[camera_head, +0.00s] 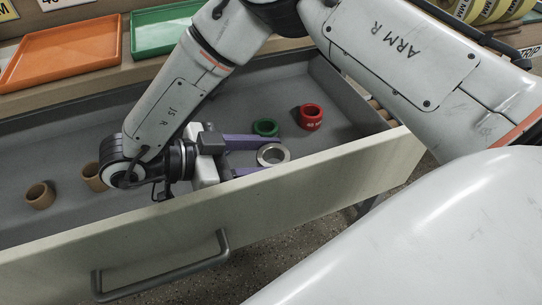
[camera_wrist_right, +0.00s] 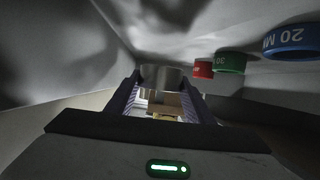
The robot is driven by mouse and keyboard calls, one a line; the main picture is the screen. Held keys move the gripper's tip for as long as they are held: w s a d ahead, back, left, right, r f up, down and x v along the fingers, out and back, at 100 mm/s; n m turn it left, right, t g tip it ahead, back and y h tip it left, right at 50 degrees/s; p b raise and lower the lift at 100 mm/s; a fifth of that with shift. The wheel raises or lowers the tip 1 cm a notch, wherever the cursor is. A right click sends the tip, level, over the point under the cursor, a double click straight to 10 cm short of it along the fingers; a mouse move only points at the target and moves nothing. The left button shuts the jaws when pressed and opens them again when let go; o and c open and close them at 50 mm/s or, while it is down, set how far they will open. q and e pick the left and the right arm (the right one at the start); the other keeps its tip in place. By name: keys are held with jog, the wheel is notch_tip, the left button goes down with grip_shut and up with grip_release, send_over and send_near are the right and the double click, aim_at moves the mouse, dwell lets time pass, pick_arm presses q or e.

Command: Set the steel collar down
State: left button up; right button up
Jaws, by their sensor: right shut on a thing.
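The steel collar (camera_head: 273,155) is a short, shiny metal ring inside the open drawer. My right gripper (camera_head: 268,151) reaches into the drawer from the left, and its two purple fingers are shut on the collar. In the right wrist view the collar (camera_wrist_right: 162,77) sits between the fingertips. I cannot tell whether its underside touches the drawer floor. My left gripper is not in view.
A green ring (camera_head: 266,127) and a red ring (camera_head: 312,117) are just beyond the collar. Tan rings (camera_head: 40,195) lie at the left. A blue ring (camera_wrist_right: 290,38) shows in the wrist view. The drawer front (camera_head: 330,180) stands close on the near side.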

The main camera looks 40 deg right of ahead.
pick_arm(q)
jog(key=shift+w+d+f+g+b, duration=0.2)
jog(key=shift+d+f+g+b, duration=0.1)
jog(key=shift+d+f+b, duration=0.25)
pick_arm(e)
jog(key=shift+f, duration=1.95)
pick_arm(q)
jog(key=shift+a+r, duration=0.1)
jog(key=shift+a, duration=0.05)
pick_arm(e)
jog(key=shift+f, duration=0.15)
jog(key=o, duration=1.1)
